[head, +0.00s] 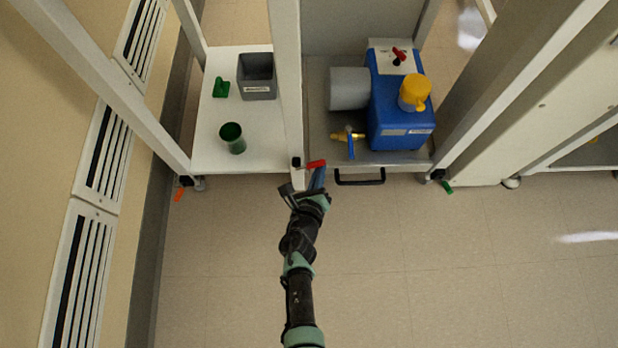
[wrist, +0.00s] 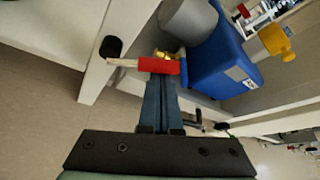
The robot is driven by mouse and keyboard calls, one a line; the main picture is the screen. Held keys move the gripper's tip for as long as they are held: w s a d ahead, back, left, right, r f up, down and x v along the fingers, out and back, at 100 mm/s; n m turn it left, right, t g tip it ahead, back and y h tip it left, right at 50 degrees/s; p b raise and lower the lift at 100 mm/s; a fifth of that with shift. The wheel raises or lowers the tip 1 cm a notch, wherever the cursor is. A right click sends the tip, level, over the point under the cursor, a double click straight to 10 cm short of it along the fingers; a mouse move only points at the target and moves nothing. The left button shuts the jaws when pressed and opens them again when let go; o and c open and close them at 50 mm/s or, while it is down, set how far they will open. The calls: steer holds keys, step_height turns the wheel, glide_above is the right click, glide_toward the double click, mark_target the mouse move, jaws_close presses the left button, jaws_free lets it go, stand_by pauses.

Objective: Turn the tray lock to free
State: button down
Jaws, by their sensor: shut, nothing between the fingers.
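The tray lock is a small lever with a red grip (head: 316,164), mounted by a black pivot on the white post at the left front corner of the tray (head: 395,158). In the wrist view the red grip (wrist: 158,66) points right from the black pivot (wrist: 111,47), roughly level. My gripper (head: 318,180) is shut and empty. In the wrist view its fingertips (wrist: 157,84) lie right at the red grip's lower edge and overlap it; I cannot tell whether they touch it. No lock marking is legible.
A blue pump (head: 400,105) with a grey cylinder and yellow cap stands on the tray. A black tray handle (head: 360,181) is right of my gripper. The left shelf (head: 205,150) holds a grey bin (head: 257,92) and green cup (head: 232,138).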

steer(key=shift+a+r+n+h+p, duration=0.3)
steer(key=shift+r+n+h+p, duration=0.15)
steer(key=shift+r, duration=0.2)
steer(key=shift+a, duration=0.1)
steer(key=shift+f, duration=0.1)
stand_by(0.3)
